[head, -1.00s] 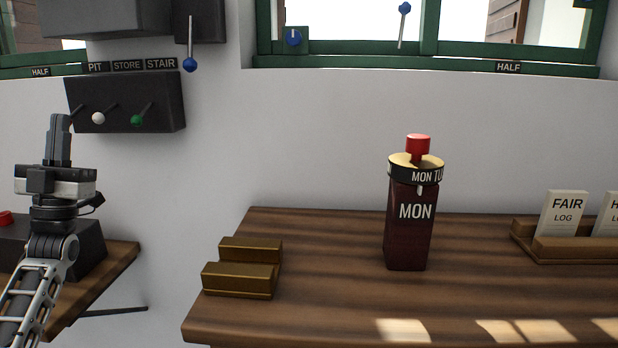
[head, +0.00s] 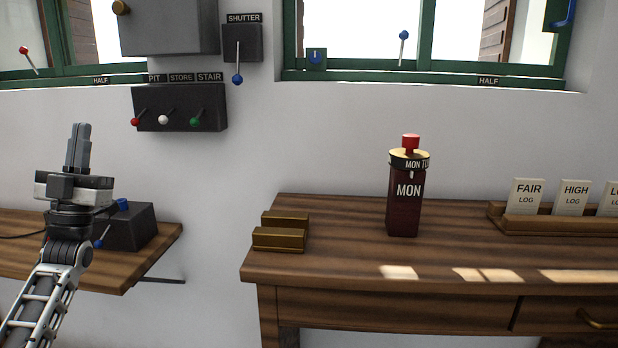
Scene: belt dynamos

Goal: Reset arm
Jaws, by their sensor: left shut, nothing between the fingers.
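My left gripper (head: 83,130) points upward at the left of the head view, its two fingers together with nothing between them. Its arm comes in from the lower left. It shows in front of a dark box (head: 135,228) on the left wooden shelf and is apart from the wall switches. My right gripper is out of view.
A wall box (head: 180,108) has red, white and green levers. A shutter switch (head: 242,43) hangs beside it. The wooden desk (head: 340,262) holds a brass stepped block (head: 280,239), a dark red MON block (head: 404,212) and a card rack (head: 545,226).

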